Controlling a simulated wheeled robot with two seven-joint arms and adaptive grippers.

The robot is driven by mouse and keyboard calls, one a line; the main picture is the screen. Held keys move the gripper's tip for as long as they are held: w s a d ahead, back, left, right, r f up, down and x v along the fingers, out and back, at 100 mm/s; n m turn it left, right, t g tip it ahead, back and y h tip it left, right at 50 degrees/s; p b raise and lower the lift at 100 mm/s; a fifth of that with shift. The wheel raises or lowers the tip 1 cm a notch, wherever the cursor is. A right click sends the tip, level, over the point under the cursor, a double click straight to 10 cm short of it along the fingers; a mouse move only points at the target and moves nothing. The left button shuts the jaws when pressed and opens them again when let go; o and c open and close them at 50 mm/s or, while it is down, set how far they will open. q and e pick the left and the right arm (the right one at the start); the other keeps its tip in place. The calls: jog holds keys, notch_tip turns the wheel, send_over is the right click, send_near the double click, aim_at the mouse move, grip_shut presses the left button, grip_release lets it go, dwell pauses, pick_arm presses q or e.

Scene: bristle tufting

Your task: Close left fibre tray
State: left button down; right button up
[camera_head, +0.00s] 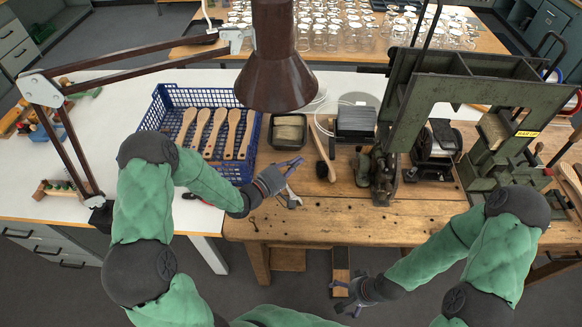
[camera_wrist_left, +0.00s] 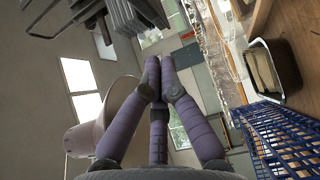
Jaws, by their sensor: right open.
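A dark, open-topped tray (camera_head: 274,143) with tan, fibre-like contents (camera_head: 290,130) sits on the wooden bench, right of the blue crate. A dark-rimmed tray (camera_wrist_left: 270,70) also shows at the upper right of the left wrist view. I cannot tell whether the tray has a lid. My left gripper (camera_head: 296,164) is over the bench just in front of the tray, apart from it. In the left wrist view its fingertips (camera_wrist_left: 160,62) come together with nothing visible between them. My right gripper (camera_head: 350,295) is open and empty, low in front of the bench.
The blue crate (camera_head: 170,92) with several wooden brush handles (camera_head: 218,130) stands left of the tray. A brown lamp shade (camera_head: 275,60) hangs above the tray. A green press (camera_head: 480,75) stands further right.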

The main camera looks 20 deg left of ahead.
pick_arm(q)
jog(key=w+d, duration=0.4)
jog(key=d, duration=0.2)
jog(key=shift+w+d, duration=0.15)
jog(key=shift+w, duration=0.25)
jog(key=w+d+b, duration=0.3)
jog(key=d+b, duration=0.1)
jog(key=d, duration=1)
jog(key=shift+w, duration=0.2)
jog(key=shift+d+r, duration=0.1)
jog(key=shift+d, duration=0.05)
